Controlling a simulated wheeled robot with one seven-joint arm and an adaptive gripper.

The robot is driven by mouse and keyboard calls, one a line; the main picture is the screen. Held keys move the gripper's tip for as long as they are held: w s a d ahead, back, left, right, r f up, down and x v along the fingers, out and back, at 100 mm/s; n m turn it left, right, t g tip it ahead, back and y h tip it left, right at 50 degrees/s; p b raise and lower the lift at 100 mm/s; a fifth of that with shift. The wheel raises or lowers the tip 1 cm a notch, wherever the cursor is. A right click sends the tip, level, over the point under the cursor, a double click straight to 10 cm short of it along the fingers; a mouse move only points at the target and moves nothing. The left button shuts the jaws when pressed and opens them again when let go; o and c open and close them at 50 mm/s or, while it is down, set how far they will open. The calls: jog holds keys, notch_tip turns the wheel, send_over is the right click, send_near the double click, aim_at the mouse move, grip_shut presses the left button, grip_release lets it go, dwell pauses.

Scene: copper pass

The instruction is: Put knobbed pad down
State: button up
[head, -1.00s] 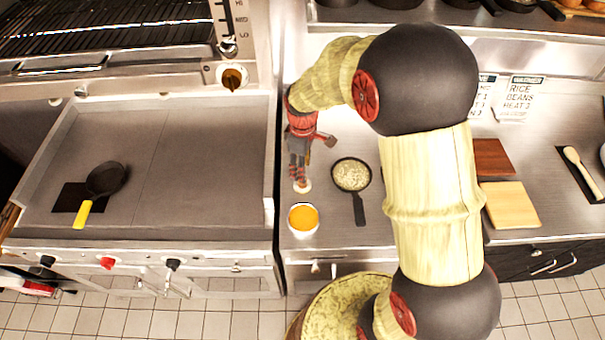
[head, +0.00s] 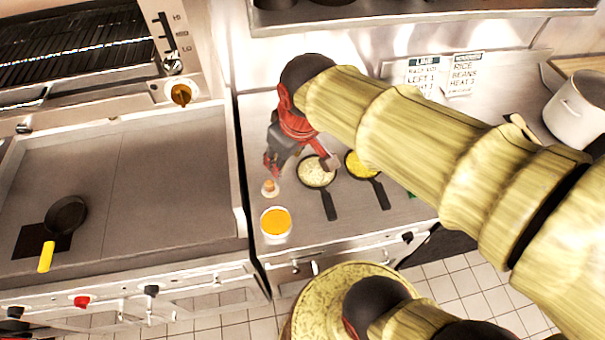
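The knobbed pad (head: 270,191) is a small pale disc with a brown knob on top. It appears to stand upright on the steel counter, just behind a white tub of orange contents (head: 276,222). My red and dark gripper (head: 272,166) is just above and behind the pad, angled down to the left. The knob shows clear of the fingers, with a small gap at most. The fingers are small and overlap in this view, so their opening is not clear.
A pan of pale food (head: 316,172) and a pan of yellow food (head: 360,165) stand right of the gripper. A flat griddle (head: 150,180) with a small yellow-handled pan (head: 66,214) lies left. A large pot (head: 580,108) stands far right. My arm hides much of the right counter.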

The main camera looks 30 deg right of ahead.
jog(key=s+r+m+t, duration=0.1)
jog(key=s+r+m, duration=0.1)
jog(key=s, duration=0.5)
jog(key=shift+s+m+t, duration=0.2)
jog(key=shift+m+t, duration=0.1)
jog(key=shift+m, duration=0.2)
